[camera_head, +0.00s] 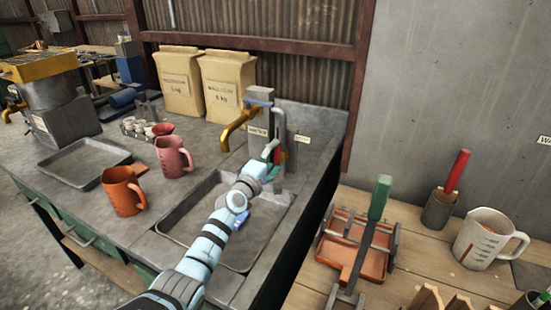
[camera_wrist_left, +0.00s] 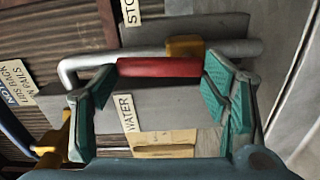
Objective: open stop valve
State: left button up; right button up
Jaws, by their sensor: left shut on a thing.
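The stop valve's red handle (camera_wrist_left: 160,67) lies across the left wrist view, on a grey metal pipe (camera_wrist_left: 85,65) with a yellow collar (camera_wrist_left: 184,46). My left gripper (camera_head: 272,155) is at the valve column (camera_head: 279,120) behind the sink in the head view. Its teal finger pads sit at the two ends of the red handle in the wrist view, and it is shut on it. In the head view the fingers mostly hide the handle. A "WATER" label (camera_wrist_left: 126,112) and a partly cut-off "STO" label (camera_wrist_left: 130,10) are near the handle. My right gripper is not in view.
A brass spout (camera_head: 238,126) curves out left of the column above the sink (camera_head: 177,232). Two paper bags (camera_head: 227,84) stand behind. Orange (camera_head: 122,195) and pink (camera_head: 172,158) mugs stand left. A wooden table (camera_head: 320,268) with tools and a measuring jug (camera_head: 484,238) is at right.

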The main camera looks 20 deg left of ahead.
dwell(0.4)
pick_arm(q)
jog(key=o, duration=1.7)
jog(key=shift+s, duration=0.25)
jog(key=s, duration=1.1)
jog(key=shift+s+a, duration=0.2)
jog(key=shift+s, duration=0.1)
